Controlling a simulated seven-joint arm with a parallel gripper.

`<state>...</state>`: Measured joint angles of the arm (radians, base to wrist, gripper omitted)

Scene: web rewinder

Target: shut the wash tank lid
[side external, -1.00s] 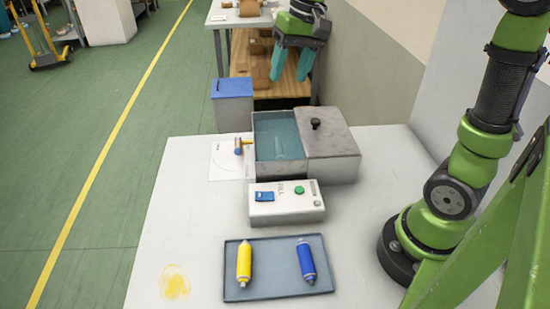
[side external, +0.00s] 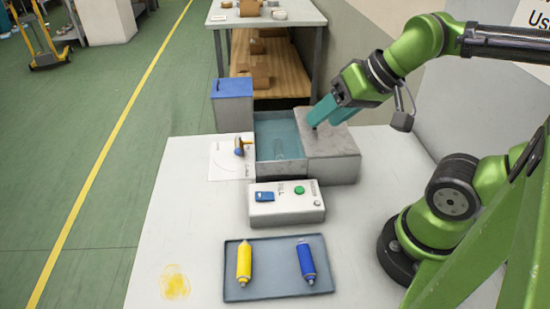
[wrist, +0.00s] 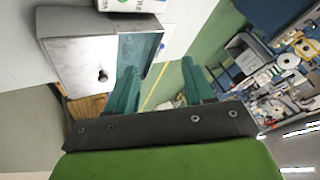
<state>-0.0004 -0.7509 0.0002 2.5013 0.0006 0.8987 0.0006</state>
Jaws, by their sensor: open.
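The wash tank (side external: 282,168) is a grey box on the white table, its left half open and teal inside. Its grey lid (side external: 335,147) covers the right half; the lid also shows in the wrist view (wrist: 80,55). The black lid knob (wrist: 102,75) shows in the wrist view, outside my spread fingers, to the left of the left one. My gripper (side external: 322,118) is open, with teal fingers tilted down over the lid near the knob. In the side view the fingers mostly hide the knob, and I cannot tell whether they touch it.
A control box (side external: 286,209) with a green button stands in front of the tank. A tray (side external: 274,285) with a yellow and a blue cylinder lies nearer. A blue-topped bin (side external: 233,100) stands behind left. A small valve handle (side external: 242,146) sits left of the tank.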

